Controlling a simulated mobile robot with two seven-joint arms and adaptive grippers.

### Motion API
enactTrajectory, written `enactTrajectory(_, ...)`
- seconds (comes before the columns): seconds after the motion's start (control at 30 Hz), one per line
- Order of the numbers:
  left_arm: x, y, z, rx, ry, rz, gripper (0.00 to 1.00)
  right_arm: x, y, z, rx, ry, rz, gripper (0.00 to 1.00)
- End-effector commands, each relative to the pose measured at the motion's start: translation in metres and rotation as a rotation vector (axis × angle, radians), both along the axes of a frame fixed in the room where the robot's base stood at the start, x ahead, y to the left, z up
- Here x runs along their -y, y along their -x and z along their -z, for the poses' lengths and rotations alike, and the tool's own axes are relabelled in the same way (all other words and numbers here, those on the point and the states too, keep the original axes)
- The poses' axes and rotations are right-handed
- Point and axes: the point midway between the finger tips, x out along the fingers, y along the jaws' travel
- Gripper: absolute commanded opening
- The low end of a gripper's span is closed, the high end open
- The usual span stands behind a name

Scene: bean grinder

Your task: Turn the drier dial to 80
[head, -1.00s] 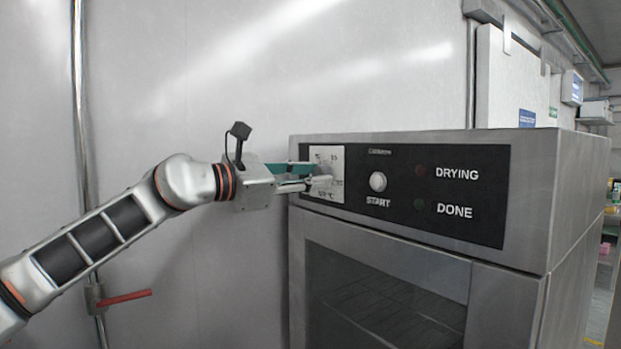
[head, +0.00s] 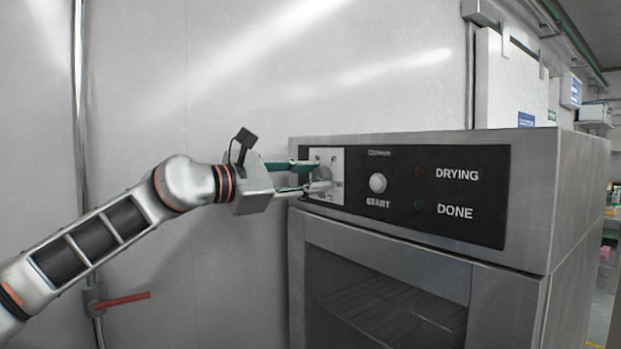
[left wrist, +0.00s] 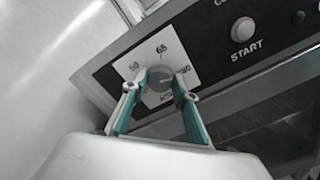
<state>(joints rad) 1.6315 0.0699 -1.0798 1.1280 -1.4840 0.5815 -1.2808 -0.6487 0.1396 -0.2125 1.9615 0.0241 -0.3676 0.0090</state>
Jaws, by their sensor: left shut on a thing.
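The drier dial (head: 323,173) is a round grey knob on a white plate at the left end of the drier's black panel. It also shows in the left wrist view (left wrist: 157,84), with 50 at its left, 65 above it and a partly covered number at its right. My left gripper (head: 318,177) reaches in from the left, its teal-lined fingers on either side of the knob and shut on it. In the left wrist view the fingers (left wrist: 156,88) hide the knob's sides. I cannot make out where the pointer stands. My right gripper is not in view.
The START button (head: 378,183) sits right of the dial, followed by the dark DRYING lamp (head: 421,171) and DONE lamp (head: 419,205). The drier door (head: 385,290) is below. A grey wall (head: 220,80) stands behind; a red-handled pipe valve (head: 122,300) is at the lower left.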

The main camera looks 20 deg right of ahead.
Motion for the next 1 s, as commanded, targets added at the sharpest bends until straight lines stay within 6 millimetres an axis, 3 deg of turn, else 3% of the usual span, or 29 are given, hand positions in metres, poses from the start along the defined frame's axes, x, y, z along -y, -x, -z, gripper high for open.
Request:
enactTrajectory(0.07, 0.0, 0.0, 0.002, 0.0, -0.003, 0.0, 0.07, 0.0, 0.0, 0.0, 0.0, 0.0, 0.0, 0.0)
enactTrajectory(0.1, 0.0, 0.0, 0.002, 0.0, -0.003, 0.0, 0.36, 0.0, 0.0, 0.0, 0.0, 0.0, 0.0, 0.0)
enactTrajectory(0.13, 0.0, 0.0, 0.002, 0.0, -0.003, 0.0, 0.44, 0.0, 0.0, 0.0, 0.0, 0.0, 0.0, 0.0)
enactTrajectory(0.17, 0.0, 0.0, 0.002, 0.0, -0.003, 0.0, 0.45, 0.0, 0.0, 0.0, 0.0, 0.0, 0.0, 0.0)
enactTrajectory(0.57, -0.004, 0.001, 0.0, 0.001, -0.001, -0.001, 0.45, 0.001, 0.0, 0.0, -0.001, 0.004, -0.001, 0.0)
enactTrajectory(0.77, -0.029, 0.009, 0.001, 0.003, -0.002, -0.002, 0.45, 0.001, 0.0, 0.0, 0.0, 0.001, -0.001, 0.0)
enactTrajectory(1.0, -0.075, 0.025, 0.001, 0.001, -0.001, -0.002, 0.45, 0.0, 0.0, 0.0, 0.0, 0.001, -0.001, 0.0)
